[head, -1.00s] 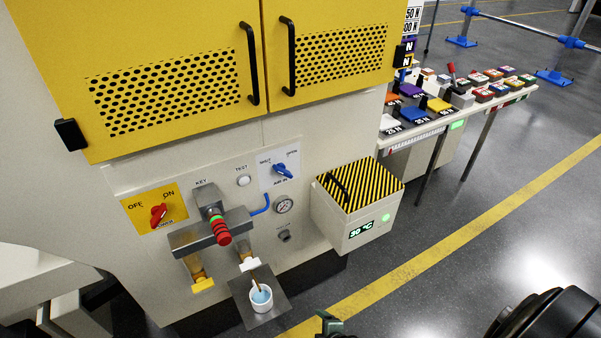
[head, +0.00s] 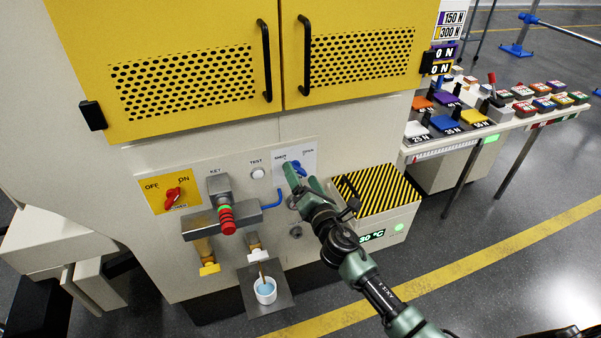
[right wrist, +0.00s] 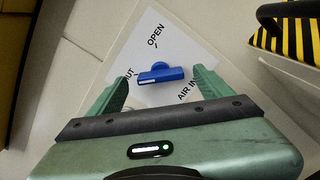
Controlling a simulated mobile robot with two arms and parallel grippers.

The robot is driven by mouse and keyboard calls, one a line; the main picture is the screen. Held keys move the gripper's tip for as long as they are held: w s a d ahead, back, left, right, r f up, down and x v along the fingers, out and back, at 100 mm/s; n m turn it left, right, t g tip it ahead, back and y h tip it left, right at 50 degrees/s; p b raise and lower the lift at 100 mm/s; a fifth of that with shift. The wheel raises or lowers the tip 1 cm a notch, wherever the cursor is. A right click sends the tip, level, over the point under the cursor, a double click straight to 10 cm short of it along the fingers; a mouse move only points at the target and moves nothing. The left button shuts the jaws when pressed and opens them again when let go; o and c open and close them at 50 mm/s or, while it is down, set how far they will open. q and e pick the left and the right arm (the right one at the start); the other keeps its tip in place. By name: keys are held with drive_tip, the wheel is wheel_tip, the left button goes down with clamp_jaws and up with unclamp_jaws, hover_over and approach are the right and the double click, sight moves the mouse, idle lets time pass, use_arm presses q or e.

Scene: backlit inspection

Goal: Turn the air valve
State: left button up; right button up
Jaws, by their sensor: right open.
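The air valve is a blue handle (head: 298,169) on a white plate marked SHUT, OPEN and AIR IN. It is partly hidden behind my fingers in the head view. In the right wrist view the blue handle (right wrist: 161,73) lies between my fingertips, its white-marked end pointing toward SHUT. My right gripper (head: 303,180) is open, with a green finger on each side of the handle. In the right wrist view the gripper (right wrist: 157,88) shows no clear contact with the handle. My left gripper is not in view.
A red power knob (head: 174,194), a key block with a red grip (head: 226,217) and a test button (head: 258,173) are left of the valve. A striped-lid box (head: 385,190) stands close on the right. A cup (head: 266,290) sits below on a shelf.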

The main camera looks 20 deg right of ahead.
drive_tip(key=shift+w, duration=1.05)
drive_tip(key=c, duration=1.4)
drive_tip(key=shift+o, duration=0.2)
drive_tip(key=shift+f+m, duration=0.1)
drive_tip(key=shift+m, duration=0.3)
drive_tip(key=m+b, duration=0.1)
drive_tip(key=m, duration=0.2)
drive_tip(key=shift+m, duration=0.4)
drive_tip(key=m, duration=0.4)
drive_tip(key=shift+f, duration=0.1)
drive_tip(key=m, duration=0.9)
drive_tip(key=shift+p, duration=0.4)
drive_tip(key=shift+m, duration=0.3)
